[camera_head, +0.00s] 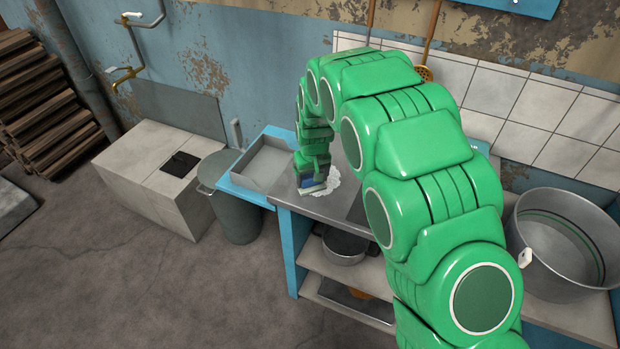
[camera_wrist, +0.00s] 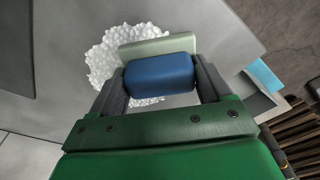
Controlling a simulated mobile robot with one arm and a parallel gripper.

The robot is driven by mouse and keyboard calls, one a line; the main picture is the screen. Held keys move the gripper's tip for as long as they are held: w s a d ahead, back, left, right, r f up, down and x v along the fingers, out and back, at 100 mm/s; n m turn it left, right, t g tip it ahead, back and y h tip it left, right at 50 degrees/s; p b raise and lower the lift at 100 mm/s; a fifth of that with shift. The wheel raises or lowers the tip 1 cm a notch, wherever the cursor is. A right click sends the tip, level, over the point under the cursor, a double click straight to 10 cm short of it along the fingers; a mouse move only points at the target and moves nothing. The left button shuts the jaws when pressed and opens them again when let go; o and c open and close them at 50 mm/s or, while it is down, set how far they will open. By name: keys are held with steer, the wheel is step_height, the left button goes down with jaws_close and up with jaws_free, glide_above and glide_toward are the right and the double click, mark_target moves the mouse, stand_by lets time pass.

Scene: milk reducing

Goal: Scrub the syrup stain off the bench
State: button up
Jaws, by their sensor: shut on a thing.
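My green arm reaches down to the metal-topped bench (camera_head: 318,207). My gripper (camera_head: 314,183) is shut on a blue scrubber with a pale green strip. In the wrist view the blue scrubber (camera_wrist: 160,75) sits between the two dark fingers. White bubbly foam (camera_head: 333,183) lies on the bench top around the scrubber; it also shows in the wrist view (camera_wrist: 110,55). The scrubber is at the foam, and whether it presses on the bench I cannot tell. No brown syrup shows; the surface under the foam and scrubber is hidden.
A shallow metal tray (camera_head: 262,163) sits on the bench's left end. A grey bin (camera_head: 235,205) stands left of the bench. A large metal pot (camera_head: 565,240) is at the right. A smaller pot (camera_head: 343,246) is on the shelf below. Floor in front is clear.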

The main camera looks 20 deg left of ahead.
mark_target(317, 189)
steer(key=shift+w, duration=5)
steer(key=shift+d, duration=1.25)
steer(key=shift+s, duration=5.75)
steer(key=shift+w, duration=5.7)
step_height(317, 189, up, 8)
steer(key=shift+r, duration=0.15)
